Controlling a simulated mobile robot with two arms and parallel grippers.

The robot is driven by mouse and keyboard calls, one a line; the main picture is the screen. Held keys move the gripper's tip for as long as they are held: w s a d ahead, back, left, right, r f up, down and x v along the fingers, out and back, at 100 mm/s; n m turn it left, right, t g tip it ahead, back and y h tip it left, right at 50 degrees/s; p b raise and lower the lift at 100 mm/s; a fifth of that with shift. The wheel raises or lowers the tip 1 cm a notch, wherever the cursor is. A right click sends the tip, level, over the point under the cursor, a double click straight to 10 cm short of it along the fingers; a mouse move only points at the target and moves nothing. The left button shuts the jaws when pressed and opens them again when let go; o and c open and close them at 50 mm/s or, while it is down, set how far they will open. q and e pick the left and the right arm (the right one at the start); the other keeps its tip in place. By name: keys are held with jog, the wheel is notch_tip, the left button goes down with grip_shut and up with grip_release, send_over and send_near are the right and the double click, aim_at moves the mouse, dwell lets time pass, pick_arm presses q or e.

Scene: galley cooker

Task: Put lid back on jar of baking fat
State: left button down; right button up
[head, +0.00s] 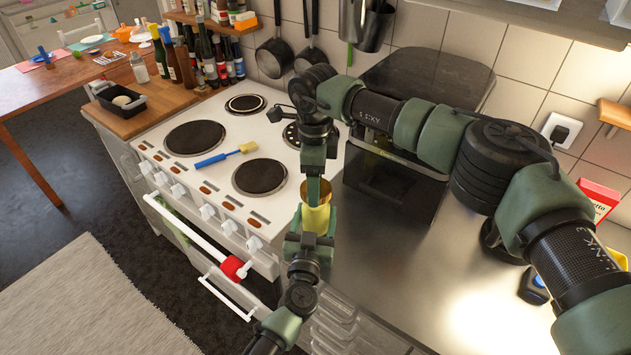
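A small yellow-gold jar (318,218) is upright near the front edge of the steel worktop, right of the cooker. My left gripper (312,228), its arm coming from the bottom, is around the jar from the front and appears shut on it. My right gripper (315,190), its arm coming from the right, points straight down with its tips at the jar's top. The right fingers cover part of the jar's mouth.
A white cooker (216,170) with dark hotplates stands to the left, with a blue and yellow utensil (225,154) on it. A dark box-shaped appliance (400,185) stands behind my grippers. The steel worktop (430,270) is clear in front of it. Bottles (205,60) stand at back left.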

jog(key=shift+f, duration=0.9)
jog(key=shift+f, duration=0.6)
